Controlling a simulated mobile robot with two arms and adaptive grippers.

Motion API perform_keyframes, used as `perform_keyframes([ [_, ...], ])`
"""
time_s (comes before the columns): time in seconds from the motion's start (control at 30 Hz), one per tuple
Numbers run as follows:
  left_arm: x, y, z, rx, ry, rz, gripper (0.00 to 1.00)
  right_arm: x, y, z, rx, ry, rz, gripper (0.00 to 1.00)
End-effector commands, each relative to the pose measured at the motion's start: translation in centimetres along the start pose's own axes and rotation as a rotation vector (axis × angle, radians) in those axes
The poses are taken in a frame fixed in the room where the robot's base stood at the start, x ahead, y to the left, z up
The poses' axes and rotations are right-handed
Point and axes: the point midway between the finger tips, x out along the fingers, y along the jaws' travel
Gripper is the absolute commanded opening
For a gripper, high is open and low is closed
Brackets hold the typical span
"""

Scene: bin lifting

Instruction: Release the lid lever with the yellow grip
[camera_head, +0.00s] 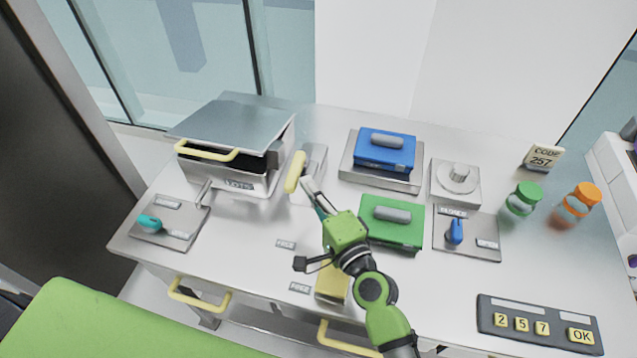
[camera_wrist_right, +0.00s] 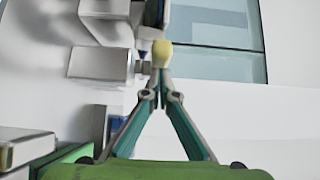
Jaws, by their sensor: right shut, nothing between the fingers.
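The lid lever's yellow grip (camera_head: 295,172) stands tilted on a small grey base beside the metal bin (camera_head: 232,183). My right gripper (camera_head: 308,186) is shut and empty, with its fingertips close to the right side of the grip. In the right wrist view, the yellow grip (camera_wrist_right: 163,54) shows right at the closed fingertips (camera_wrist_right: 160,76); I cannot tell if they touch. The bin's grey lid (camera_head: 230,118) has a yellow handle and a dark gap shows under it. My left gripper is not in view.
A blue block (camera_head: 385,150) and a green block (camera_head: 392,220) with grey handles lie to the right. A teal-knobbed lever (camera_head: 150,223) is at the left. A dial (camera_head: 457,178), two jars and a keypad (camera_head: 540,325) stand farther right.

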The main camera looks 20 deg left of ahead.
Motion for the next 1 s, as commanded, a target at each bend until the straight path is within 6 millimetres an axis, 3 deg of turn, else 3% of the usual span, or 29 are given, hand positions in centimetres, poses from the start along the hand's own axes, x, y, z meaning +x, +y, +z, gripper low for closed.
perform_keyframes([
  [0.2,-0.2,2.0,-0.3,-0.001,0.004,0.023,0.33,0.4,0.0,1.0,0.001,-0.001,0.001,0.0],
  [1.0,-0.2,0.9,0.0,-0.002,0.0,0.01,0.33,0.8,-0.1,2.0,0.005,-0.011,0.0,0.0],
])
